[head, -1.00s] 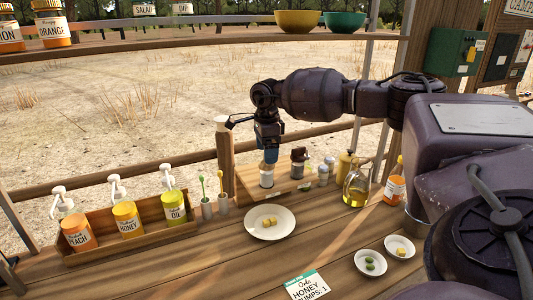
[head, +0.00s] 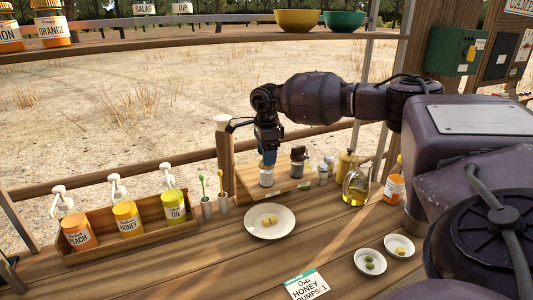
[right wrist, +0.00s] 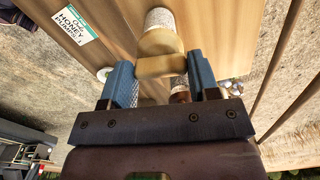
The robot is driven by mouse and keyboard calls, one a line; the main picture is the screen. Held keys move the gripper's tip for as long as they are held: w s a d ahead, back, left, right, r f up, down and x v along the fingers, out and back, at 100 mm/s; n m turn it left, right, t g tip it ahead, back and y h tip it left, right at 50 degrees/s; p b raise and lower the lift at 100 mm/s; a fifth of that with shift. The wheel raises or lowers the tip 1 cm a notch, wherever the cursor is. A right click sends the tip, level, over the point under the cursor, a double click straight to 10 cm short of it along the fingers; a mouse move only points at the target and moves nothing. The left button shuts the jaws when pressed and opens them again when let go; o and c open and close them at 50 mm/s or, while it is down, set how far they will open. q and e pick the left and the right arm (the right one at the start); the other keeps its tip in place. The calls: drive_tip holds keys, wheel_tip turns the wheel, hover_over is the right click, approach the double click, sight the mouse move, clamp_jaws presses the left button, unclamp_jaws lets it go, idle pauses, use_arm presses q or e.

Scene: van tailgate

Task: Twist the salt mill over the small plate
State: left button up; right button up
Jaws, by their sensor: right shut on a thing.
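The salt mill (head: 266,176), a pale body with a label and a wooden top, stands upright on or at the wooden tray behind the plate. My right gripper (head: 269,158) points down over it and is shut on its top. In the right wrist view the mill's wooden top (right wrist: 160,66) sits between the blue fingers, with its white body beyond. My left gripper is not seen.
A dark-capped bottle (head: 298,163), small shakers (head: 323,174) and an oil bottle (head: 355,188) stand to the right of the mill. Two small bowls (head: 370,271) sit at front right. A pump-bottle crate (head: 150,229) and two tool cups stand left.

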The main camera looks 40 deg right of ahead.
drive_tip(key=shift+m, duration=0.4)
drive_tip(key=m, duration=0.2)
drive_tip(key=shift+r+m+p, duration=0.1)
drive_tip(key=shift+m+p, duration=0.3)
drive_tip(key=m+p, duration=0.1)
drive_tip(key=m, duration=0.9)
drive_tip(key=shift+m, duration=2)
drive_tip(key=shift+p, duration=0.3)
drive_tip(key=o, duration=0.9)
